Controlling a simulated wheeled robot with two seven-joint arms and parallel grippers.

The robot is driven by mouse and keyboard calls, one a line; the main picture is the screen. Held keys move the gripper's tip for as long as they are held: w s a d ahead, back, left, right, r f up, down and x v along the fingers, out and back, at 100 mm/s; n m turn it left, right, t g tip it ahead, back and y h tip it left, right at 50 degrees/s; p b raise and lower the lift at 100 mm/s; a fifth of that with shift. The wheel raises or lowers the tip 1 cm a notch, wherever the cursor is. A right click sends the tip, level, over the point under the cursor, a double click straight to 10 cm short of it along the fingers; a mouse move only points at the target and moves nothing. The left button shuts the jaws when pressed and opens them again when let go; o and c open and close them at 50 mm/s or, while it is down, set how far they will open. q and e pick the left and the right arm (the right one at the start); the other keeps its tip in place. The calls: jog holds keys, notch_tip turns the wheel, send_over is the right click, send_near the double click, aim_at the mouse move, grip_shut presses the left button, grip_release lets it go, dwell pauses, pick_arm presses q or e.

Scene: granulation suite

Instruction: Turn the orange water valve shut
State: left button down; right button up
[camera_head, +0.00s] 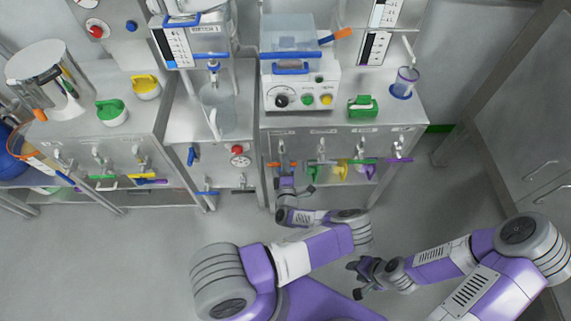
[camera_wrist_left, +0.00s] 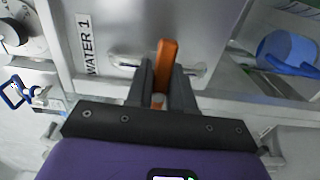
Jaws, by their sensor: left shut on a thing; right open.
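The orange water valve handle (camera_wrist_left: 166,62) stands between my left fingers in the left wrist view, crosswise to its metal pipe. The label "WATER 1" (camera_wrist_left: 88,45) is on the panel beside it. In the head view the orange handle (camera_head: 272,165) lies roughly level at the front of the middle-right bench, partly hidden by my gripper. My left gripper (camera_head: 287,172) is shut on the handle; its fingers (camera_wrist_left: 160,85) flank it. My right gripper (camera_head: 358,277) is open and empty above the floor at the lower right.
Green (camera_head: 322,162) and purple (camera_head: 401,160) valve handles sit to the right on the same bench front. The floor (camera_head: 130,260) at lower left is clear.

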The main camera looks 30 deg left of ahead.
pick_arm(q)
jog(key=shift+s+f, duration=0.1)
jog(key=c, duration=1)
grip_release()
jog(key=p+v, duration=0.1)
jog(key=v, duration=0.6)
jog(key=shift+s+p, duration=0.25)
jog(key=shift+p, duration=0.1)
